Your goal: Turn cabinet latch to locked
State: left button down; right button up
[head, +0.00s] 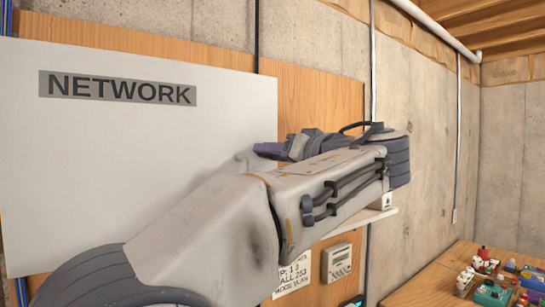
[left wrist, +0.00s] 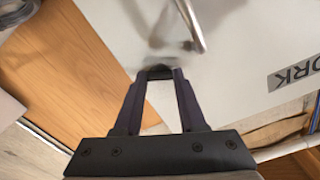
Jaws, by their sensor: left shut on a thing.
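The cabinet is a white panel marked NETWORK (head: 120,160), mounted on a plywood board; its face also fills much of the left wrist view (left wrist: 245,45). My left gripper (head: 266,150) is at the panel's right edge. In the left wrist view, its two dark fingers (left wrist: 160,76) close around a small dark piece (left wrist: 159,70) at the cabinet face, which looks like the latch. The latch's angle cannot be made out, and the head view does not show it clearly. A blurred, curved metal bar (left wrist: 192,25) shows just beyond the fingertips. My right gripper is not in view.
The plywood board (head: 310,100) and concrete wall (head: 425,120) lie behind. A small white meter box (head: 336,262) and a paper sign (head: 292,276) are below my arm. A wooden bench (head: 425,289) with several colourful items stands at lower right.

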pick_arm(q)
jog(key=shift+m+p, duration=0.9)
jog(key=shift+m, duration=5.6)
jog(key=shift+c, duration=2.4)
grip_release()
